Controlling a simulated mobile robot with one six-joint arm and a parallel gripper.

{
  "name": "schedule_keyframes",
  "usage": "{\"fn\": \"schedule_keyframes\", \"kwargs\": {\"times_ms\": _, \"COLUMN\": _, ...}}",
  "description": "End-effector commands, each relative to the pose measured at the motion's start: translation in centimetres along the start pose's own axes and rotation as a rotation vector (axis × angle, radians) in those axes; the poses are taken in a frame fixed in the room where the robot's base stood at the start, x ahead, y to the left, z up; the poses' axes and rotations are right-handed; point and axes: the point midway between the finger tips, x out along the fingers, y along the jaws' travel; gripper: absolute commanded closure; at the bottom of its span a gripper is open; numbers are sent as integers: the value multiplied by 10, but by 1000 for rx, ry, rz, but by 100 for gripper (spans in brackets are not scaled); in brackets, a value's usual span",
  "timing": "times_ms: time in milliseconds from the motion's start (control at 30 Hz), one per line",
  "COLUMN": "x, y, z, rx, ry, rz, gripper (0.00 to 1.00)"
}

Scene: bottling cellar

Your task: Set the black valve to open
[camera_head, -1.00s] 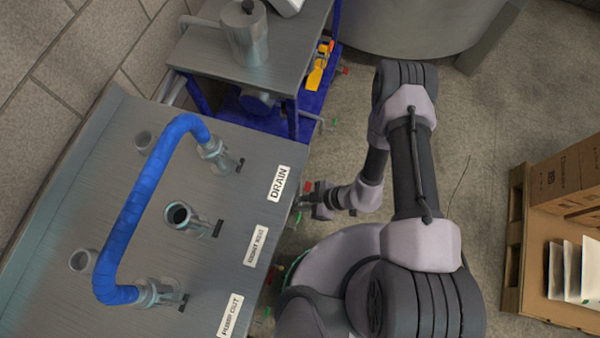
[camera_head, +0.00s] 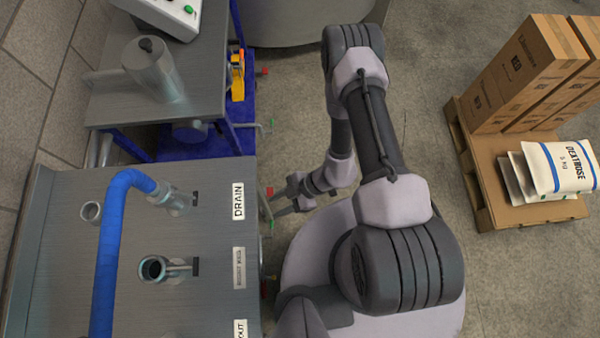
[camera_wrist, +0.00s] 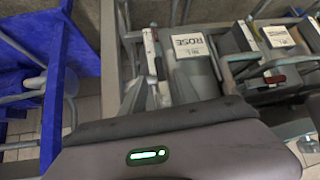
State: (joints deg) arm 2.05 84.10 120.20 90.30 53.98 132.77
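I cannot make out a valve with a clearly black handle in either view. Small black pieces (camera_head: 195,266) sit beside the pipe ports on the steel panel, but I cannot tell whether they are valve handles. My gripper (camera_head: 275,205) is at the right edge of the panel in the head view, with its fingers apart and nothing seen between them. A red handle (camera_head: 270,191) shows at the panel edge close to the fingers. In the wrist view, my gripper's housing fills the bottom, and a dark red handle (camera_wrist: 275,79) sits on pipework at the right.
The steel panel (camera_head: 215,220) carries DRAIN (camera_head: 238,201) and other labels and a blue hose (camera_head: 108,250). A blue-framed cart (camera_head: 240,140) stands behind it. A pallet (camera_head: 480,190) with cartons and sacks stands at the right.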

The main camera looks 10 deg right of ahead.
Motion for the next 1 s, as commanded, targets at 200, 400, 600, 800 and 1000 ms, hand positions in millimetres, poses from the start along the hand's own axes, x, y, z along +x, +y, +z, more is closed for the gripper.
{"fn": "schedule_keyframes", "kwargs": {"times_ms": 200, "x": -64, "y": 1, "z": -2, "rx": 1, "ry": -1, "rz": 5, "gripper": 63}}
{"fn": "schedule_keyframes", "kwargs": {"times_ms": 400, "x": -101, "y": 0, "z": -2, "rx": 0, "ry": 0, "rz": 2, "gripper": 63}}
{"fn": "schedule_keyframes", "kwargs": {"times_ms": 600, "x": -112, "y": -1, "z": 0, "rx": -1, "ry": 0, "rz": -2, "gripper": 63}}
{"fn": "schedule_keyframes", "kwargs": {"times_ms": 800, "x": -111, "y": 0, "z": 0, "rx": -1, "ry": 0, "rz": -2, "gripper": 63}}
{"fn": "schedule_keyframes", "kwargs": {"times_ms": 1000, "x": -113, "y": 1, "z": -1, "rx": -15, "ry": -1, "rz": 0, "gripper": 63}}
